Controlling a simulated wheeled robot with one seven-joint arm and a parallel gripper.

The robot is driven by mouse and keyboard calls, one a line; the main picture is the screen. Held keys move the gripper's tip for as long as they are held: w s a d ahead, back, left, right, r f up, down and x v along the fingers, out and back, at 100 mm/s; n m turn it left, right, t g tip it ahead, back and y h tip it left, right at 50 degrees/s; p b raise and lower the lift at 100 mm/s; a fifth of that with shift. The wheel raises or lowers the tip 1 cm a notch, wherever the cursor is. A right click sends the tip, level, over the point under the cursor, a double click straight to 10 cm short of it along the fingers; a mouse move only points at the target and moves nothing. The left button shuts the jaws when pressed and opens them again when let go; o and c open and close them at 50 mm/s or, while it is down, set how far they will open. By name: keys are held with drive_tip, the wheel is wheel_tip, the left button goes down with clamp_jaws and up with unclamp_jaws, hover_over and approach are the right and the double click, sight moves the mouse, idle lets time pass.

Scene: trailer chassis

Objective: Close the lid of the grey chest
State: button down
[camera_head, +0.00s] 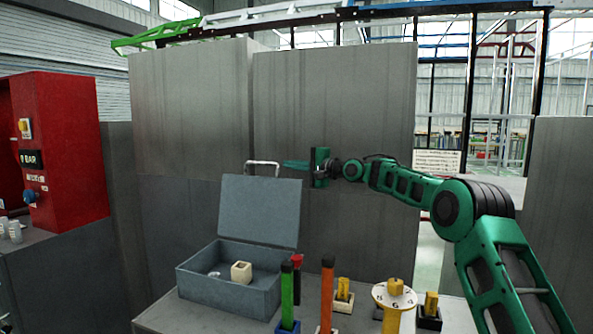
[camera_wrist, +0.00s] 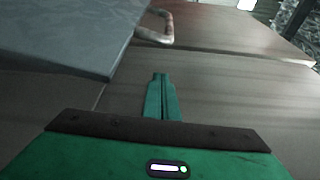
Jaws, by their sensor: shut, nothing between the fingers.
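The grey chest (camera_head: 228,283) stands open on the grey table, with a cream cube (camera_head: 241,272) and a small pale round item inside. Its lid (camera_head: 258,210) is raised roughly upright, with a metal handle (camera_head: 262,164) on its top edge. My gripper (camera_head: 284,163) is shut and empty, up beside the lid's upper right corner, pointing left near the handle. In the wrist view the shut fingers (camera_wrist: 160,76) point ahead, the lid (camera_wrist: 75,35) is at the upper left and the handle (camera_wrist: 160,28) is just beyond the fingertips. I cannot tell whether they touch.
Green (camera_head: 287,296) and orange (camera_head: 326,293) upright sticks stand in front of and right of the chest. Yellow pieces in holders and a round dial-like stand (camera_head: 393,297) are farther right. Tall grey panels (camera_head: 340,130) rise behind. A red cabinet (camera_head: 62,150) is at left.

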drive_tip(key=shift+s+a+r, duration=0.1)
drive_tip(key=shift+s+a, duration=0.45)
drive_tip(key=shift+s, duration=0.3)
drive_tip(key=shift+s+a+r, duration=0.1)
drive_tip(key=shift+s+a, duration=0.45)
drive_tip(key=shift+s, duration=0.3)
